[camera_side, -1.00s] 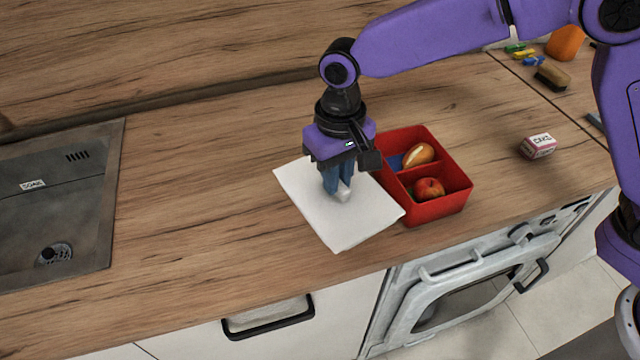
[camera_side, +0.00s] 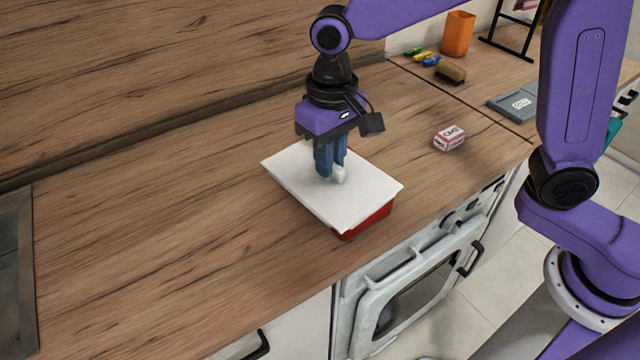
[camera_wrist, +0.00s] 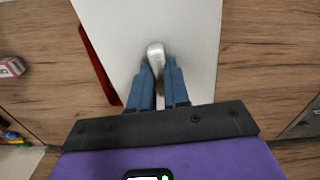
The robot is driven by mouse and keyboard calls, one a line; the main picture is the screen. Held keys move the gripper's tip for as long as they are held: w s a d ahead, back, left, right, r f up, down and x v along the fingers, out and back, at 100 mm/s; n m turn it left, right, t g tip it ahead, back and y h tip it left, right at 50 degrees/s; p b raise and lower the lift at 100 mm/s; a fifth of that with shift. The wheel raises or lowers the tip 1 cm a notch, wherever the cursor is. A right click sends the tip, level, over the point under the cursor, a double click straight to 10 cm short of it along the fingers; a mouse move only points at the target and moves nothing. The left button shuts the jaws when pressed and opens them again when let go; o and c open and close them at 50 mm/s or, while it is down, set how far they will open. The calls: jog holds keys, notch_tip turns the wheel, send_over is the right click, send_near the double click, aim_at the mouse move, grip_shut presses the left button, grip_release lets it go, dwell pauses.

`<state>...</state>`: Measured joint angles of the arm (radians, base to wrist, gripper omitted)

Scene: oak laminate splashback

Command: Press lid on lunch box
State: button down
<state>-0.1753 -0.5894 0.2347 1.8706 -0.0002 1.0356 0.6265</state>
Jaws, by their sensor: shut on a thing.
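The white lid (camera_side: 300,180) is flat and roughly level over the red lunch box (camera_side: 372,222). My gripper (camera_side: 333,165) is shut on the lid's pale knob (camera_side: 339,174), fingers pointing down. In the wrist view the knob (camera_wrist: 156,56) sits between the blue fingertips (camera_wrist: 158,72), near the middle of the lid (camera_wrist: 195,35). A strip of the red box (camera_wrist: 95,60) shows past the lid's left edge there. The lid hides the box's inside and most of its rim. I cannot tell whether lid and rim touch.
A small pink-and-white labelled box (camera_side: 449,138) stands to the right on the wooden counter (camera_side: 170,220). A brush (camera_side: 451,74), an orange cup (camera_side: 457,34) and a grey plate-like item (camera_side: 513,106) are further back. The oven (camera_side: 415,290) is below the front edge. Counter left of the lid is clear.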

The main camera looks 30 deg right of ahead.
jog(key=w+d+m, duration=0.1)
jog(key=w+d, duration=0.4)
jog(key=d, duration=0.2)
jog(key=shift+w+a+f, duration=0.1)
jog(key=shift+f, duration=1.35)
jog(key=shift+a+f, duration=0.1)
jog(key=shift+f, duration=1.3)
jog(key=shift+f, duration=0.6)
dwell(0.8)
jog(key=c, duration=0.5)
grip_release()
jog(key=shift+c, duration=0.2)
jog(key=shift+r, duration=0.1)
notch_tip(320, 180, up, 7)
dwell(0.9)
